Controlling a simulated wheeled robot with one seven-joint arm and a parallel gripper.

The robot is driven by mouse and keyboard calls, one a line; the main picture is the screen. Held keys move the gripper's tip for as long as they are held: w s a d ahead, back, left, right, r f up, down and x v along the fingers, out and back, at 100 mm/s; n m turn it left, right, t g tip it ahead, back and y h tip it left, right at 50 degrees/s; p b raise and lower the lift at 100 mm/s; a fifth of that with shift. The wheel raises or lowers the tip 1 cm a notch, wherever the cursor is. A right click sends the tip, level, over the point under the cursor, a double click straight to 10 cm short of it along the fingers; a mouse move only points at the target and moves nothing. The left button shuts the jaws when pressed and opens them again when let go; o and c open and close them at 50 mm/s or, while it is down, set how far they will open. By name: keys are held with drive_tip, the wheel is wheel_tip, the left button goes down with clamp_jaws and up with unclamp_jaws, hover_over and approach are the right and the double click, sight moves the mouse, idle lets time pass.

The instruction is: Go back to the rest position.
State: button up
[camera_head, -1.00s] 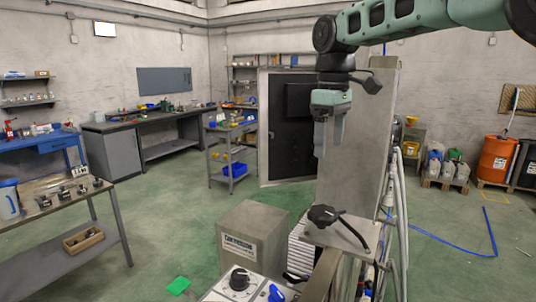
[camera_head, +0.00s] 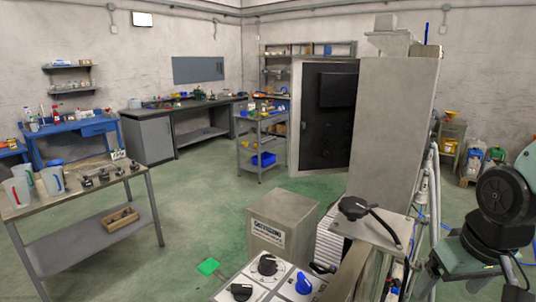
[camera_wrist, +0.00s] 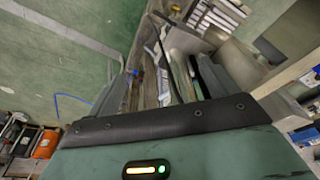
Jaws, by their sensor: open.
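The task names no object. In the head view my green and black arm (camera_head: 500,215) is folded low at the right edge, partly cut off by the frame. I cannot make out the fingers there. In the wrist view my gripper (camera_wrist: 167,78) is open, its fingers spread apart beyond the dark bar, with nothing seen held between them. Behind the fingers the wrist view shows green floor and parts of the machine, tilted.
A tall grey column (camera_head: 392,125) and a panel with knobs (camera_head: 262,285) stand close by, beside my arm. A grey box (camera_head: 283,222) is on the floor. A workbench with jugs (camera_head: 105,185) is at left. Green floor (camera_head: 200,215) lies open between them.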

drive_tip(key=s+a+f+n+g+b, duration=0.1)
drive_tip(key=s+a+n+b, duration=0.1)
drive_tip(key=s+a, duration=0.4)
drive_tip(key=s+a+f+n+g+b, duration=0.1)
drive_tip(key=s+a+n, duration=0.4)
drive_tip(key=a, duration=0.6)
drive_tip(key=shift+s+f+b, duration=0.65)
drive_tip(key=shift+s+b, duration=0.1)
drive_tip(key=shift+b, duration=0.1)
